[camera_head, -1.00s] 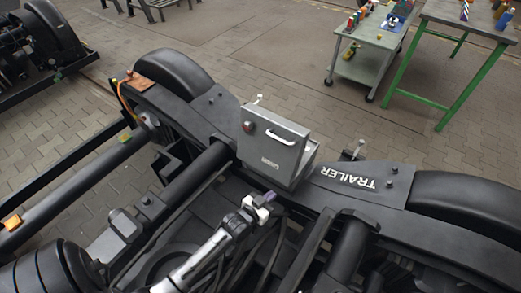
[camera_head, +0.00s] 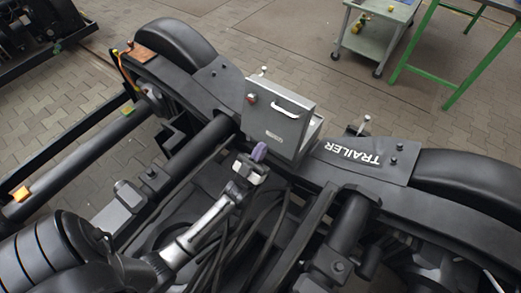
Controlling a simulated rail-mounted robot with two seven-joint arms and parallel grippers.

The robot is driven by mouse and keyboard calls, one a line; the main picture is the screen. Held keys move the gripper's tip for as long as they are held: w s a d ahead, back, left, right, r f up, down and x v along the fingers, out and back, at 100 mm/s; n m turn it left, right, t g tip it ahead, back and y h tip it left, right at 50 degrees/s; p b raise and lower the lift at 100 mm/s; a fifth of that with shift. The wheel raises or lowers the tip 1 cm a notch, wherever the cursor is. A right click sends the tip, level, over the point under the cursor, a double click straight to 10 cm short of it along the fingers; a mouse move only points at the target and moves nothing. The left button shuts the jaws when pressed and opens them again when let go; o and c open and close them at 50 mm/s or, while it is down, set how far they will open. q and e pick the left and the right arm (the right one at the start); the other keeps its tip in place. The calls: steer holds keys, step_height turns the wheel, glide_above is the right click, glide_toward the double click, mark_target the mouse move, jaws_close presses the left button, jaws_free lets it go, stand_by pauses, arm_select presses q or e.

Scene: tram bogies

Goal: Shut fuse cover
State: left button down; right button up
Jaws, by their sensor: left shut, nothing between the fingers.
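The grey fuse box has a flat fuse cover (camera_head: 276,118) with a white handle (camera_head: 291,105) and a red round knob (camera_head: 252,98). The cover stands raised, and a pale part of the box (camera_head: 314,132) shows behind its right edge. I cannot tell its exact angle. My left gripper (camera_head: 259,153) has purple fingertips, shut and empty. It is just below the cover's lower edge in the picture and appears apart from it. My right gripper is not in view.
The dark bogie frame with the TRAILER plate (camera_head: 358,156) surrounds the box. Black cables (camera_head: 262,215) and a thick tube (camera_head: 195,160) lie near my left arm. A grey trolley (camera_head: 372,38) and a green-legged table (camera_head: 450,60) stand behind on paving.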

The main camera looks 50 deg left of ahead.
arm_select(q)
steer(key=w+a+r+b, duration=0.1)
steer(key=w+r, duration=0.3)
steer(key=w, duration=0.4)
steer(key=shift+w+a+r+b, duration=0.25)
steer(key=shift+w+b, duration=0.15)
steer(key=shift+b, duration=0.4)
